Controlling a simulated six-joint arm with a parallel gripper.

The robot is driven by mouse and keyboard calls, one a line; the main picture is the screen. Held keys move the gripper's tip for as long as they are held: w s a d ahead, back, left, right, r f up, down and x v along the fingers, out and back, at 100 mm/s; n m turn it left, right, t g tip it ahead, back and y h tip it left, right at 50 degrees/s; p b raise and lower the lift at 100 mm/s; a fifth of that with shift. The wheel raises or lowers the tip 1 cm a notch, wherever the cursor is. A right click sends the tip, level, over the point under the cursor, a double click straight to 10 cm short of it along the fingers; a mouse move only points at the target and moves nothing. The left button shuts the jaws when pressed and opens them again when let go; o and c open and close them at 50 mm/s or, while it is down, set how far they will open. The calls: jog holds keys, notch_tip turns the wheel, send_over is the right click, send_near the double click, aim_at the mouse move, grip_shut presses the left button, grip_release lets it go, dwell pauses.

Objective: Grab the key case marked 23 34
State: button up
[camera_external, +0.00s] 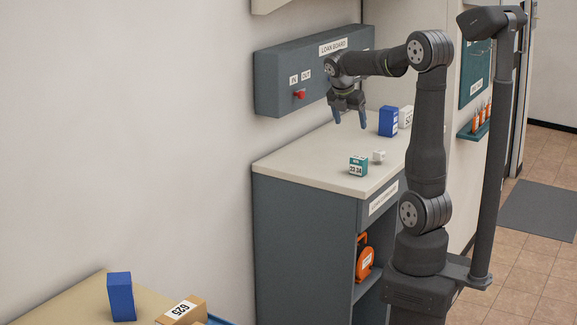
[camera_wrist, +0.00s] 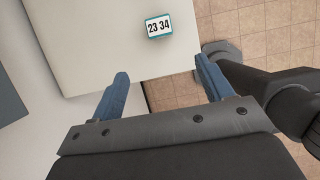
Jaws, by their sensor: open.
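The key case marked 23 34 (camera_external: 358,166) is a small teal box with a white label. It stands on the pale top of the grey cabinet (camera_external: 330,160), near the front edge. In the wrist view the key case (camera_wrist: 159,26) shows near the top, beyond my fingertips, with its label readable. My gripper (camera_external: 349,118) hangs above the cabinet top, higher than the key case and towards the wall. Its blue fingers (camera_wrist: 162,82) are apart with nothing between them.
A blue box (camera_external: 388,121) and a white labelled box (camera_external: 405,117) stand farther back. The loan board (camera_external: 290,80) with a red knob is on the wall behind my gripper. The cabinet top's left part is clear.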

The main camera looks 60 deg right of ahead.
aim_at(361, 156)
jog(key=d+y, duration=0.4)
jog(key=d, duration=0.4)
jog(key=f, duration=1.3)
jog(key=shift+s+d+f, duration=0.1)
jog(key=shift+s+d, duration=0.15)
jog(key=f, duration=0.5)
jog(key=shift+w, duration=0.2)
jog(key=shift+r, duration=0.1)
jog(key=c, duration=1.1)
